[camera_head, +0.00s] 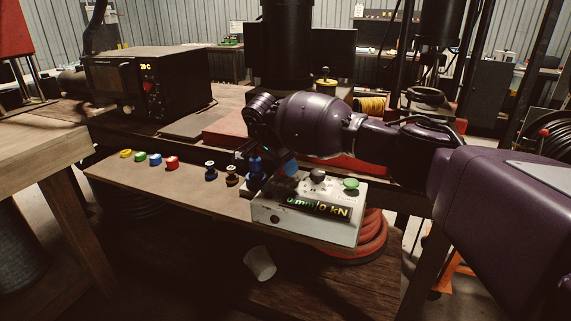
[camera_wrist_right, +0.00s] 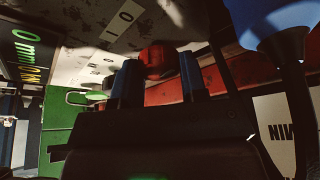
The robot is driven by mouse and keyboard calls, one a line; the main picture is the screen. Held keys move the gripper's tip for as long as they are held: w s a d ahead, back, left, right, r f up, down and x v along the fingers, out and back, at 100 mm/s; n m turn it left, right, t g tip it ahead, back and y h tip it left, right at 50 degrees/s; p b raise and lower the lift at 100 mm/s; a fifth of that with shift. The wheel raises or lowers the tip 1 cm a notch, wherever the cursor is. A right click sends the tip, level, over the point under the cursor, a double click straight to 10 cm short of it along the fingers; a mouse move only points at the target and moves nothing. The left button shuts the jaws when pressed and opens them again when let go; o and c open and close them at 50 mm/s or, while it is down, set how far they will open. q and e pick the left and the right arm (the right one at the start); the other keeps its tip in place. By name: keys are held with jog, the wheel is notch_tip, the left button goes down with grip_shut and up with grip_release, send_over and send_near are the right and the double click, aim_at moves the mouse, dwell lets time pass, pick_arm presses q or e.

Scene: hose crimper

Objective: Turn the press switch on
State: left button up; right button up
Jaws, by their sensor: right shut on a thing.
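The pale control box (camera_head: 290,222) sits on the lower wooden shelf, with a lit display (camera_head: 318,206) reading 0 mm/0 kN. It carries a black knob (camera_head: 318,175) and a green button (camera_head: 350,184). My right gripper (camera_head: 288,166) reaches down over the box's back left part. In the wrist view, its two blue-padded fingers (camera_wrist_right: 158,80) are on either side of a red switch knob (camera_wrist_right: 154,60) and shut on it. O and I marks show on the panel beside it. The head view hides the red knob. My left gripper is not in view.
Several coloured pieces, including a red one (camera_head: 172,162) and a dark one (camera_head: 211,171), stand left of the box. A black unit (camera_head: 180,80) showing 28 C stands on the bench behind. A white cup-like container (camera_head: 260,263) lies below. The shelf's left front is clear.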

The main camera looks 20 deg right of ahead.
jog(key=m+g, duration=0.2)
jog(key=m, duration=0.3)
jog(key=shift+w+f+m+b, duration=0.1)
jog(key=shift+m+b, duration=0.2)
jog(key=shift+b, duration=0.05)
jog(key=shift+m+g, duration=0.6)
jog(key=shift+m, duration=0.6)
jog(key=shift+m+g+y+b, duration=0.4)
jog(key=shift+m+b, duration=0.1)
jog(key=shift+m, duration=0.8)
jog(key=o, duration=0.9)
